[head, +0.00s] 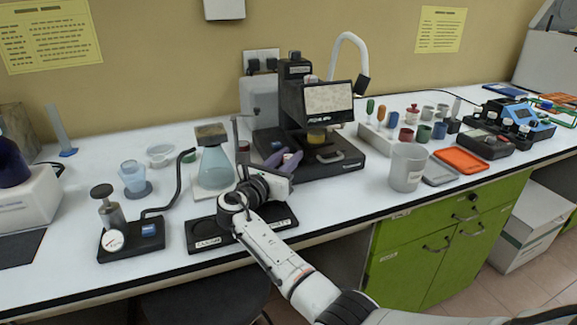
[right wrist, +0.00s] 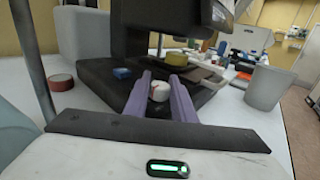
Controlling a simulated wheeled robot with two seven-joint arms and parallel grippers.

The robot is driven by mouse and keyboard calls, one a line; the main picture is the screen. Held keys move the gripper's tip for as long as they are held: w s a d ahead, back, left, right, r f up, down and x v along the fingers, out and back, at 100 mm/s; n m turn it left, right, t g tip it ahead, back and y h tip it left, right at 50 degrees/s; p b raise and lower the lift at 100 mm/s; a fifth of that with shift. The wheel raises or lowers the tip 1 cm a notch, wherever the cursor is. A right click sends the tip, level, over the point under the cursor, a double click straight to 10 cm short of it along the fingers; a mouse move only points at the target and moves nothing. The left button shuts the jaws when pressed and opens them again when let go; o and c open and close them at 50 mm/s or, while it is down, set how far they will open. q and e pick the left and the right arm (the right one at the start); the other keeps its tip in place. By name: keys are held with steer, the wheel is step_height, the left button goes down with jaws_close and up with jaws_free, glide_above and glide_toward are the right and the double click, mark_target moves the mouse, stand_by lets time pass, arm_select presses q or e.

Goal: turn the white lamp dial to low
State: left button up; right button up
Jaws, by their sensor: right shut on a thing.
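The white dial (right wrist: 160,90) is a small round knob low on the front of the black instrument (head: 322,160). My right gripper (head: 287,158) reaches the instrument's base from the front. In the right wrist view its two purple fingers (right wrist: 158,88) lie on either side of the dial and are shut on it. The dial's setting mark cannot be read, and in the head view the fingers hide the dial. A white gooseneck lamp (head: 350,44) curves up behind the instrument. My left gripper is not in view.
A conical flask (head: 214,168) stands left of my right gripper. A black stand with a gauge (head: 114,238) is further left. A white cup (head: 406,168) and an orange tray (head: 462,160) stand to the right. Small coloured cups stand behind them.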

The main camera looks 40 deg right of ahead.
steer(key=shift+f+m+g+h+b, duration=0.2)
steer(key=shift+m+g+h+b, duration=0.1)
steer(key=shift+m+g+b, duration=0.3)
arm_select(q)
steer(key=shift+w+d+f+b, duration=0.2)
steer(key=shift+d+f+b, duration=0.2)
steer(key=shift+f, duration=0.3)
arm_select(e)
steer(key=shift+r+g, duration=0.1)
steer(key=shift+g, duration=0.5)
steer(key=shift+m+h, duration=0.3)
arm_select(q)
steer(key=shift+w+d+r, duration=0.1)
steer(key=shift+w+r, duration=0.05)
arm_select(e)
steer(key=shift+g, duration=0.3)
